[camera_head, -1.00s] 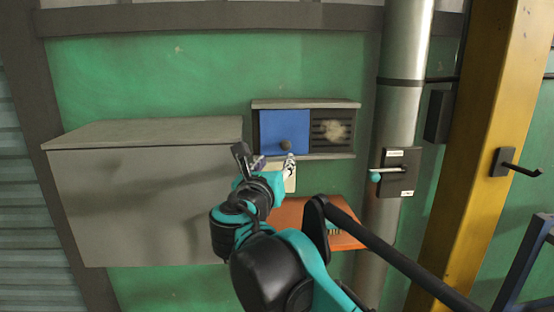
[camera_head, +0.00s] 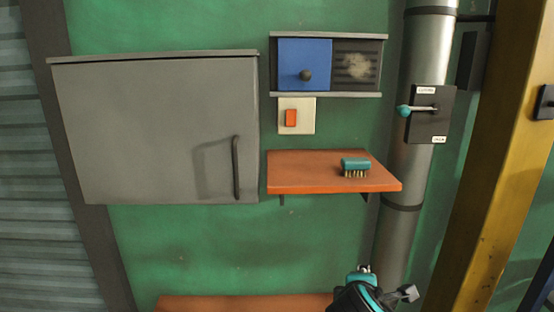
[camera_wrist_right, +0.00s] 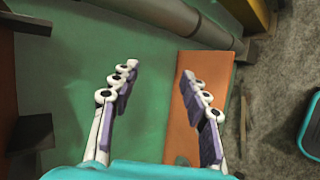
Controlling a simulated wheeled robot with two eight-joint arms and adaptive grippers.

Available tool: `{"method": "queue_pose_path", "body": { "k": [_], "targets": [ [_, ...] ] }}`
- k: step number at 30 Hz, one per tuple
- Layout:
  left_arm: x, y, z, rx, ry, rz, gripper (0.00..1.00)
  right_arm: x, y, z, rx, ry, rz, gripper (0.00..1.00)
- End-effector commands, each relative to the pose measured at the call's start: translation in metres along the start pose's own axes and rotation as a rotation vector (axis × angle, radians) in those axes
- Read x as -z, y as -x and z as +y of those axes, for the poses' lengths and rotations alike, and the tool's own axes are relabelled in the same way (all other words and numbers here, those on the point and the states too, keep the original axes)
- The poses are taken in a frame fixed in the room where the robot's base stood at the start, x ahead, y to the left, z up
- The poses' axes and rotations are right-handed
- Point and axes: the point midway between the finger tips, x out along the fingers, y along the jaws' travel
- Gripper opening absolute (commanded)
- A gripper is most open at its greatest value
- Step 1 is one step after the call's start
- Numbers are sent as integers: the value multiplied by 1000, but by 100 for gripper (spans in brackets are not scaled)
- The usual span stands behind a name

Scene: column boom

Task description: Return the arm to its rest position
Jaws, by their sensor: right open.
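My right arm's wrist end (camera_head: 365,292) shows at the bottom edge of the head view, below the orange shelf and apart from the wall fittings. In the wrist view my right gripper (camera_wrist_right: 160,72) is open with nothing between its fingers. Green wall and an orange board (camera_wrist_right: 183,135) lie beyond the fingers. My left gripper is not in view.
A grey cabinet (camera_head: 155,130) has its door shut. A blue panel (camera_head: 303,56) sits left of a dusty vent (camera_head: 357,66). An orange switch (camera_head: 291,117) is below. A teal brush (camera_head: 355,164) lies on the orange shelf (camera_head: 300,174).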

Motion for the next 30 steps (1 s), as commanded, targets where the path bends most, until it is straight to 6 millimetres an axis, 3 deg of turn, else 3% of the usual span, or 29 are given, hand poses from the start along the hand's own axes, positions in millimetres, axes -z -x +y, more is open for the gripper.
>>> {"method": "queue_pose_path", "body": {
  "k": [1,6,9,12,15,18,30],
  "targets": [
    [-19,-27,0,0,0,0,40,-3,-23,-53,48,-142,10,46],
    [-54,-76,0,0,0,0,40,-2,-61,-186,223,-666,42,46],
    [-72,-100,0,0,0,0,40,6,-78,-251,318,-951,46,46],
    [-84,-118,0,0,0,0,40,14,-88,-299,397,-1179,44,46],
    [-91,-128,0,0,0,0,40,21,-93,-328,452,-1332,39,46],
    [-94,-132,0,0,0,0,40,25,-94,-341,482,-1413,37,46],
    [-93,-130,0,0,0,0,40,26,-92,-341,490,-1434,36,46]
  ]
}}
